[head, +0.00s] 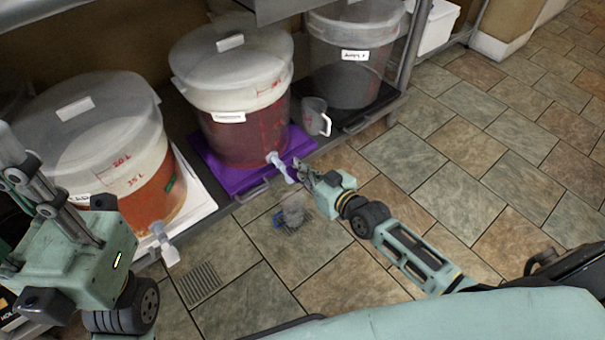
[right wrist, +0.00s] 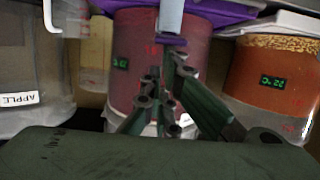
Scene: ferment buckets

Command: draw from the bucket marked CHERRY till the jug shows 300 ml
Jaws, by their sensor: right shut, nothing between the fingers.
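The middle bucket (head: 245,135) holds dark red liquid; its label is too small to read for certain in the head view. In the right wrist view, turned upside down, it (right wrist: 132,65) stands behind my fingers. Its white tap (head: 280,167) points down over the tray's front edge. The clear jug (head: 316,118) with a white handle stands right of this bucket, apart from the tap; no liquid is discernible in it. My right gripper (head: 303,173) is shut and empty, close to the tap; contact cannot be judged.
An orange-filled bucket (head: 160,190) stands left on a white tray. A greyish bucket (head: 345,85), marked APPLE (right wrist: 18,99), stands right on a black tray (head: 372,112). The purple tray (head: 225,180) bears the middle bucket. A small clear and blue object (head: 292,213) shows low, over the tiled floor.

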